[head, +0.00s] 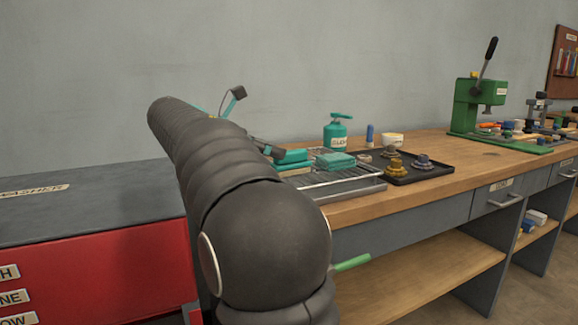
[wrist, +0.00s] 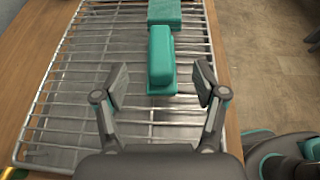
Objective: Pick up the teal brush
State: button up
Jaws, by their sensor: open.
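The teal brush (wrist: 160,57) lies on the wire rack (wrist: 90,70) in the wrist view, a long block with a rounded top over a flatter teal base. Its near end sits between my gripper's (wrist: 160,84) two fingertips, with a gap on each side. My gripper is open and holds nothing. In the head view the brush (head: 293,158) shows at the rack's left end, partly behind my arm. A second teal block (wrist: 165,11), paler and rough like a sponge, lies just beyond it, and it also shows in the head view (head: 335,160).
A black tray (head: 425,172) with brown and grey knobbed parts stands right of the rack. A green press (head: 475,105) is further right. A red cabinet (head: 90,260) is at left.

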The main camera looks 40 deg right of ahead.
aim_at(299, 156)
jog(key=shift+b+x, duration=0.3)
jog(key=shift+x, duration=4)
jog(key=shift+r, duration=0.15)
jog(key=c, duration=1.3)
